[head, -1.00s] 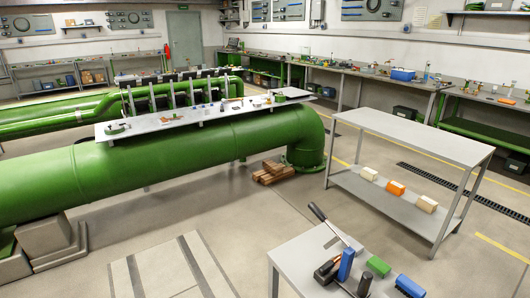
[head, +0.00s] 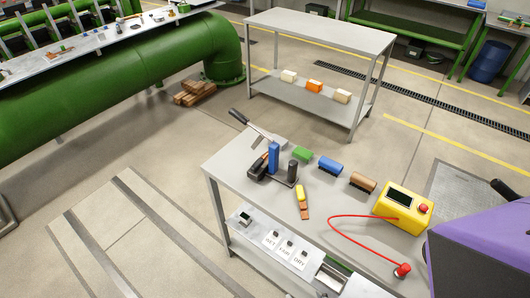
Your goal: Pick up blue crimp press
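What looks like the blue crimp press (head: 273,157) stands upright on the near table (head: 231,166), at its far left part. It has a tall blue body on a dark base. A long lever with a black grip slants up to the left behind it. Black parts stand close on both sides of the body. Neither of my grippers shows in the head view.
Green (head: 302,155), blue (head: 331,165) and brown (head: 363,182) blocks, a yellow-and-orange tool (head: 301,200) and a yellow control box (head: 402,208) with a red cable share the table. A shelved table (head: 320,33) stands behind. Floor at left is clear.

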